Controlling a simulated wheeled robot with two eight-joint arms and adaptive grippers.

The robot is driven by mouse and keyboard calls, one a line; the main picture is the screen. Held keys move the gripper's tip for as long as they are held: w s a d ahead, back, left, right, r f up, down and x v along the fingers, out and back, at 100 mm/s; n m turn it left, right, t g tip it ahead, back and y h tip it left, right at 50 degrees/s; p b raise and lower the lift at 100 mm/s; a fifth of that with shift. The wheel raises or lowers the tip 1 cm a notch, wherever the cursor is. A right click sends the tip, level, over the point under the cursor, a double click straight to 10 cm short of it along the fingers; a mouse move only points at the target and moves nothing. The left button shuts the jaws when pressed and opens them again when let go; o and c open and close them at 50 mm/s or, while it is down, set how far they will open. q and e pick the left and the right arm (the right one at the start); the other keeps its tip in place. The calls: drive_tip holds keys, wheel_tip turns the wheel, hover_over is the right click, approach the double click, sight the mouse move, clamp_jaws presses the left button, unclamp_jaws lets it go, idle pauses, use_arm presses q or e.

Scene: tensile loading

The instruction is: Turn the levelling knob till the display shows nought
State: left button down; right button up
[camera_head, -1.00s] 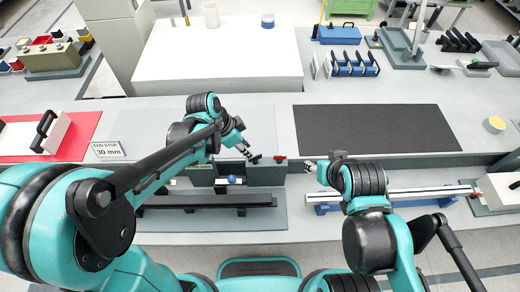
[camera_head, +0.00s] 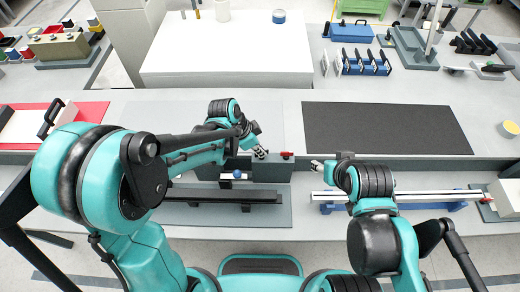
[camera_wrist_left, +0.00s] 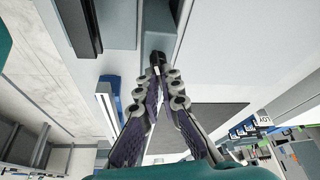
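A grey device (camera_head: 268,172) with a blue-white ball (camera_head: 237,174) on its front stands at the middle of the bench. My left gripper (camera_head: 261,153) is at the device's top, left of a small red part (camera_head: 287,154). In the left wrist view its fingertips (camera_wrist_left: 157,72) come close together at a small dark knob (camera_wrist_left: 157,57), and the fingers look shut on it. No display reading is legible in either view. My right gripper (camera_head: 316,165) is to the right, apart from the device, too small to judge its fingers.
A black mat (camera_head: 385,128) lies at the back right. A rail on blue supports (camera_head: 440,206) lies at the front right. A dark bar (camera_head: 220,196) lies in front of the device. A white table (camera_head: 228,60) stands behind, and a red mat (camera_head: 92,112) is at left.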

use_arm(q)
drive_tip(key=shift+n, duration=0.3)
drive_tip(key=n+t+y+b, duration=0.1)
drive_tip(key=n, duration=0.2)
drive_tip(key=shift+s+d+n, duration=0.1)
drive_tip(key=shift+n, duration=0.3)
drive_tip(key=n, duration=0.2)
drive_tip(key=n+t+y, duration=0.1)
drive_tip(key=n, duration=0.2)
drive_tip(key=shift+s+d+t+y+b, duration=0.1)
drive_tip(key=shift+t+y+b, duration=0.2)
drive_tip(key=shift+b, duration=0.05)
drive_tip(key=n+y, duration=0.1)
drive_tip(key=n, duration=0.2)
drive_tip(key=n+y+b, duration=0.1)
drive_tip(key=n, duration=0.1)
drive_tip(key=shift+d+n, duration=0.15)
drive_tip(key=shift+n, duration=0.25)
drive_tip(key=shift+n+y+b, duration=0.3)
drive_tip(key=shift+n+y, duration=0.6)
drive_tip(key=shift+n, duration=1.4)
drive_tip(key=c, duration=1.7)
unclamp_jaws()
